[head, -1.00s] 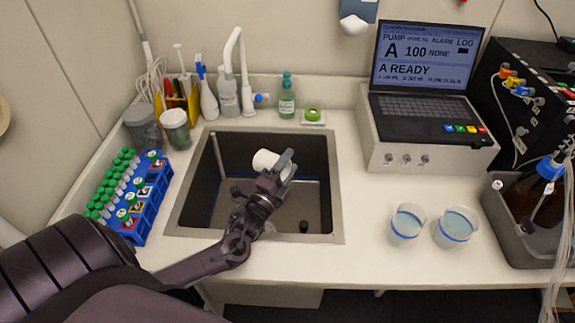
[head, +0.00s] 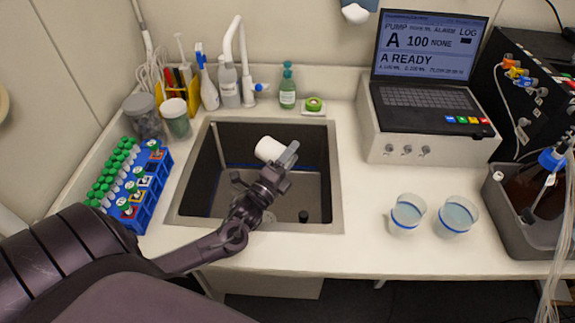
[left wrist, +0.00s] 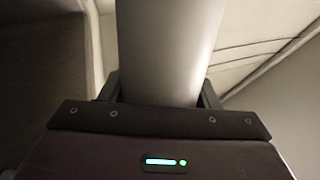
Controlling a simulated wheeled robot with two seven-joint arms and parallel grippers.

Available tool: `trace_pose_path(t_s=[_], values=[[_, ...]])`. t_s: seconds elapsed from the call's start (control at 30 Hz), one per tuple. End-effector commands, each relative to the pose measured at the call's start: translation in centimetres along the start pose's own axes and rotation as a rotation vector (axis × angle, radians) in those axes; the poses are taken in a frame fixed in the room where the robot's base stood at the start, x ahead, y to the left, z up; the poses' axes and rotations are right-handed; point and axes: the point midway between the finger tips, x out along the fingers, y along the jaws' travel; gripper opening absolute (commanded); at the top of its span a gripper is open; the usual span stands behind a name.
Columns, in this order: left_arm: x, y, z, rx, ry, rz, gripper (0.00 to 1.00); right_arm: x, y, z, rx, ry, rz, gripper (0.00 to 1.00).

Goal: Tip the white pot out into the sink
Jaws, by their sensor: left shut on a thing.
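The white pot (head: 268,149) is over the sink (head: 185,212), tilted on its side with one end toward the left. My left gripper (head: 286,157) is shut on the pot at its right side. In the left wrist view the pot's pale wall (left wrist: 168,50) fills the space between the fingers. The pot's mouth and whatever is inside it cannot be made out. My right gripper is not in view.
A tap (head: 240,60) stands behind the sink. A blue tube rack (head: 150,190) is left of the sink, with jars (head: 143,118) behind it. Two clear cups (head: 407,213) stand on the counter at right. A laptop-topped pump (head: 420,130) is behind them.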

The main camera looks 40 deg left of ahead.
Motion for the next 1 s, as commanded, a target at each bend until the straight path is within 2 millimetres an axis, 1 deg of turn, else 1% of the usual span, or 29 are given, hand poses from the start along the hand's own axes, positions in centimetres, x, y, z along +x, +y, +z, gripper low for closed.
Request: trace_pose_path(t_s=[0.23,0.37,0.53,0.73,1.0], values=[[0.0,-0.1,0.0,-0.003,-0.001,0.000,0.31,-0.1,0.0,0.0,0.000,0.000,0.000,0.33],[0.1,-0.6,0.2,-0.034,-0.009,0.000,0.31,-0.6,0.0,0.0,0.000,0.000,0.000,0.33],[0.3,-1.4,0.6,-0.102,-0.026,0.000,0.31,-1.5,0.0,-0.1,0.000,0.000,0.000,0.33],[0.5,-2.0,1.0,-0.167,-0.042,0.000,0.31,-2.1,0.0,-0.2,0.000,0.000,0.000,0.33],[0.6,-2.4,1.6,-0.337,-0.083,0.000,0.31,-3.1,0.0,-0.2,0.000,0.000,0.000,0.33]])
